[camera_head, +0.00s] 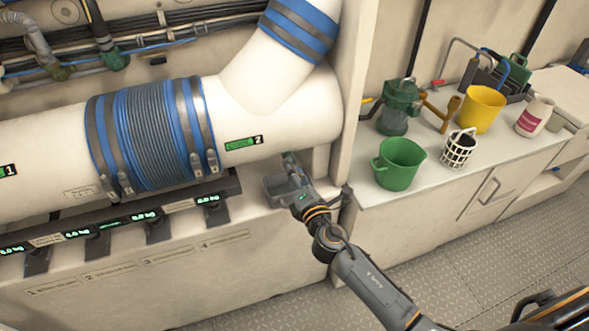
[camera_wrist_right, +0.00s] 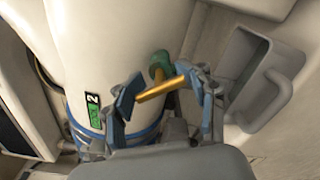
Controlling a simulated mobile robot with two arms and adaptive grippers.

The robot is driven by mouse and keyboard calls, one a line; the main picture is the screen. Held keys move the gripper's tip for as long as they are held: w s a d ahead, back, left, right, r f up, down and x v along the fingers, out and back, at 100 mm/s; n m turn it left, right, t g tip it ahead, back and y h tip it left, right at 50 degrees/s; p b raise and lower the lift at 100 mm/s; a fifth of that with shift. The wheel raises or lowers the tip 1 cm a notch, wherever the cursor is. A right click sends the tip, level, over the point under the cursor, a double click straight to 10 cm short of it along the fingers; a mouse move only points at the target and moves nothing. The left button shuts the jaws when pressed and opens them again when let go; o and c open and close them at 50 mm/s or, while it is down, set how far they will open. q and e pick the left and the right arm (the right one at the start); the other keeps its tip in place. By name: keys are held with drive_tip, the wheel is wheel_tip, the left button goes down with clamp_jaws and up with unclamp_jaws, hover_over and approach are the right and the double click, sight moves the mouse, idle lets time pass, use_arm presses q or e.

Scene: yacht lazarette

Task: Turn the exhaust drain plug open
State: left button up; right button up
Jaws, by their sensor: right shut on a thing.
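The exhaust drain plug shows in the right wrist view as a brass bar handle (camera_wrist_right: 155,91) on a green fitting (camera_wrist_right: 159,64) at the side of the white exhaust pipe (camera_wrist_right: 95,40). My right gripper (camera_wrist_right: 165,95) has its fingers on either side of the brass handle and is shut on it. In the head view the right gripper (camera_head: 293,168) reaches under the pipe (camera_head: 262,125), near the green label 2; the plug is hidden there. My left gripper is not in view.
A grey handled container (camera_wrist_right: 265,88) is beside the right gripper and also shows in the head view (camera_head: 278,190). On the right counter (camera_head: 430,180) stand a green bucket (camera_head: 400,165), a yellow bucket (camera_head: 481,108) and a white basket (camera_head: 458,148).

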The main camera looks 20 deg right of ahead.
idle(0.4)
drive_tip(key=o, duration=1)
drive_tip(key=shift+c, duration=0.2)
drive_tip(key=s, duration=1.2)
drive_tip(key=shift+d, duration=0.15)
drive_tip(key=s+d+f+m+g, duration=0.1)
drive_tip(key=s+f+m+g, duration=0.25)
drive_tip(key=f, duration=0.75)
drive_tip(key=s+d+f+m+g+h, duration=0.1)
drive_tip(key=s+d+f+m+g, duration=0.2)
drive_tip(key=f, duration=0.9)
drive_tip(key=s+f+m+g, duration=0.3)
drive_tip(key=s+f+m, duration=0.15)
drive_tip(key=f, duration=0.65)
drive_tip(key=s+f+m+g, duration=0.2)
drive_tip(key=s+f, duration=0.3)
drive_tip(key=s, duration=0.4)
drive_tip(key=s+d+f+m+g, duration=0.1)
drive_tip(key=s+f+m+g, duration=0.2)
drive_tip(key=s, duration=0.7)
drive_tip(key=s+f+m+g, duration=0.2)
drive_tip(key=s+f+m, duration=0.3)
drive_tip(key=s+f, duration=0.4)
drive_tip(key=shift+s+d+m, duration=0.25)
drive_tip(key=shift+d+m, duration=0.1)
drive_tip(key=shift+m, duration=0.05)
